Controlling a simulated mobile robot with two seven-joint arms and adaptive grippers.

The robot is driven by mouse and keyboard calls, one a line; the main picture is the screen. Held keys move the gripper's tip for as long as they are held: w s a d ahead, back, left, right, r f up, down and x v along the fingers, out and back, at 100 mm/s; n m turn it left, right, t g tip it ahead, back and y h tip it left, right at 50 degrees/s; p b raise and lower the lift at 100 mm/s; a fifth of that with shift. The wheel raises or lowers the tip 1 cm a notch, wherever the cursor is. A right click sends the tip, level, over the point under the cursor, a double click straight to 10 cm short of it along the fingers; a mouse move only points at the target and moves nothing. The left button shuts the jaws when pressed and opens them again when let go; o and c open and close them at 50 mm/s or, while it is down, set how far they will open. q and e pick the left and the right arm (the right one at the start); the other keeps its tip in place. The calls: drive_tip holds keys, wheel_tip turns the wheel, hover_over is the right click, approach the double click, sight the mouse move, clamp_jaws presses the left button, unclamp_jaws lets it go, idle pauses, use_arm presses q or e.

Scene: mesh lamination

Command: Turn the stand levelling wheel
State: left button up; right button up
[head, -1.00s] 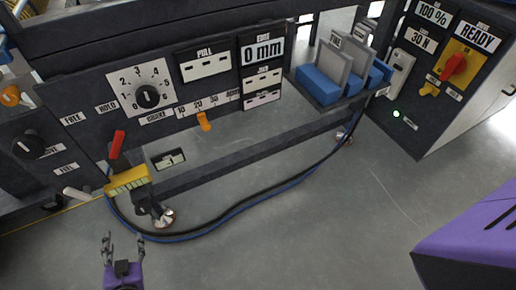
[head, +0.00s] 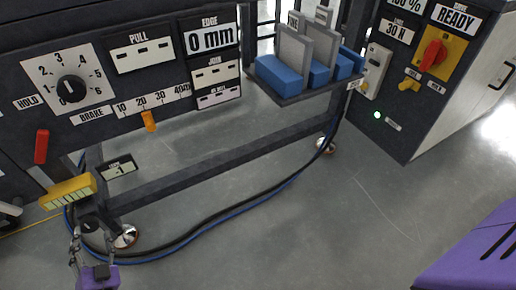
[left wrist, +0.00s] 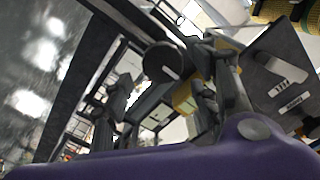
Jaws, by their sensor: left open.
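The levelling wheel (head: 91,223) looks like a small dark disc low on the stand's left leg, just above the round metal foot (head: 125,236). In the left wrist view the dark wheel (left wrist: 163,62) carries a white mark and appears between my fingers. My left gripper (head: 92,240) is open, with its fingers pointing up the picture at the wheel. It also shows in the left wrist view (left wrist: 168,95). I cannot tell whether the fingers touch the wheel. A small display (head: 119,168) beside the leg seems to read -1. My right gripper is not in view.
A yellow block (head: 68,191) sits just above the wheel, with a red lever (head: 41,147) over it. A tray of blue blocks (head: 282,76) is farther right.

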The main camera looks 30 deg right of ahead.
sight(92, 228)
use_arm(q)
drive_tip(key=w+b, duration=0.1)
drive_tip(key=w, duration=0.3)
drive_tip(key=shift+f, duration=0.15)
drive_tip(key=shift+w+d+b, duration=0.1)
drive_tip(key=shift+w+b, duration=0.25)
drive_tip(key=shift+w, duration=0.05)
drive_tip(key=c, duration=1.1)
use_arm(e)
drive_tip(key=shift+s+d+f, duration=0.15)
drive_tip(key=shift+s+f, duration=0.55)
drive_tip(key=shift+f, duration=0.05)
